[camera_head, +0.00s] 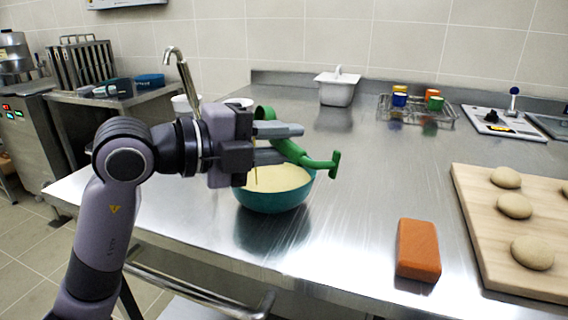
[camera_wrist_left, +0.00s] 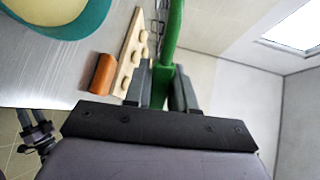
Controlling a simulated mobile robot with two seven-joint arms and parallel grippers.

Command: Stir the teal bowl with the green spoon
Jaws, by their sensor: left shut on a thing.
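The teal bowl (camera_head: 272,196) stands on the steel table and holds a pale yellow mixture. It also shows at the upper left of the left wrist view (camera_wrist_left: 78,28). My left gripper (camera_head: 285,143) is shut on the green spoon (camera_head: 316,161), above the bowl. In the left wrist view the spoon's green handle (camera_wrist_left: 171,35) runs between the two fingers. In the head view the gripper hides part of the spoon and the bowl's back left side. I cannot tell whether the spoon touches the mixture.
An orange block (camera_head: 418,250) lies right of the bowl near the front edge. A wooden board (camera_head: 477,226) with dough balls is at the right. A wire rack (camera_head: 440,117) with coloured cups and a white container (camera_head: 337,91) stand behind. The table between is clear.

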